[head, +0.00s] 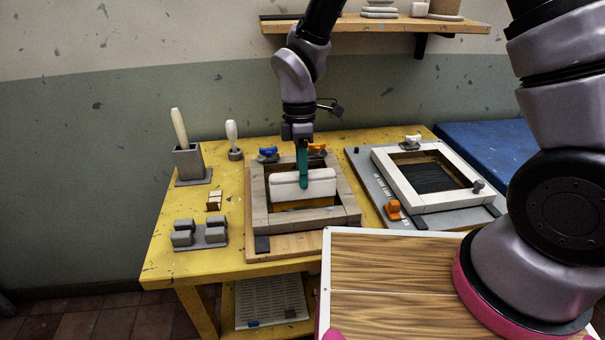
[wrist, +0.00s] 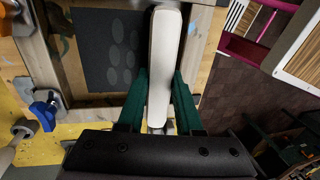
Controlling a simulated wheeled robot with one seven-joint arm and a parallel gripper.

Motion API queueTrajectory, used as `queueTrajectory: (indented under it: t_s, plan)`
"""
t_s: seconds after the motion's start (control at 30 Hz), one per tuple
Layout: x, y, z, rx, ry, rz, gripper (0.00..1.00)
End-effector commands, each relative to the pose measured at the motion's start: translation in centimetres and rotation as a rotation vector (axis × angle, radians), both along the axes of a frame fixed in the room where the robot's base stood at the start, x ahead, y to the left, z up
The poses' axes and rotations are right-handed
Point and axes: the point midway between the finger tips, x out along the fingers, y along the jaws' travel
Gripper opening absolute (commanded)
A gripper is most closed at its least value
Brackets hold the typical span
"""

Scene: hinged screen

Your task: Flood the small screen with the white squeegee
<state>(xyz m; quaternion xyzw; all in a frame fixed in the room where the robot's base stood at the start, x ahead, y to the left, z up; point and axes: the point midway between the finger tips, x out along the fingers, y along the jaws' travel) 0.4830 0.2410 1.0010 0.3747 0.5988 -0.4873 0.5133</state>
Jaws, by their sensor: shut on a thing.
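My gripper (head: 303,184), with teal fingers, is shut on the white squeegee (head: 285,186). The squeegee lies crosswise inside the small screen's wooden frame (head: 258,205), on the left of the table. In the wrist view the squeegee (wrist: 165,45) is a long pale bar between the fingers of my gripper (wrist: 160,88). Beside it shows the small screen's dark mesh (wrist: 110,50) with a pattern of grey ovals, within the wooden frame (wrist: 66,50). I cannot tell whether the squeegee's edge touches the mesh. Its lower edge is hidden in the wrist view.
A larger white-framed screen (head: 384,180) stands on a grey board to the right. Blue (head: 268,153) and orange (head: 317,148) clamps sit at the small screen's back edge. A grey holder (head: 189,162), a white-handled tool (head: 232,138) and grey blocks (head: 200,233) stand left.

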Motion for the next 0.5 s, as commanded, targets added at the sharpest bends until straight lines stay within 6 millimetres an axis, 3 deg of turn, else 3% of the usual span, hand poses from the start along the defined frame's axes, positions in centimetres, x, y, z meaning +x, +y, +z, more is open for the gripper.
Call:
queueTrajectory:
  t_s: [0.5]
  plan:
    - [1.3,0.4,0.0,0.001,-0.002,0.0,0.0]
